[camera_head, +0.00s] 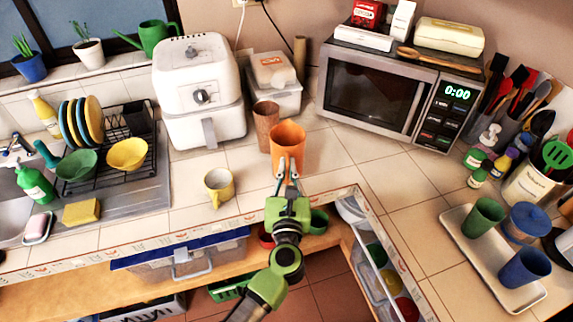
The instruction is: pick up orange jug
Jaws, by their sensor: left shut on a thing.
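The orange jug (288,140) is upright at the middle of the tiled counter, near the inner corner, in the head view. My left gripper (287,168) reaches it from the front, with its fingers shut on the jug's near side. The fingers and a light-coloured part there cover some of the jug's lower front. I cannot tell whether the jug's base touches the counter. My right gripper is not in view.
A brown cup (266,124) stands close at the jug's left. A white air fryer (199,90) and a yellow mug (219,186) are further left. A microwave (385,90) stands at the back right. Counter tiles right of the jug are clear.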

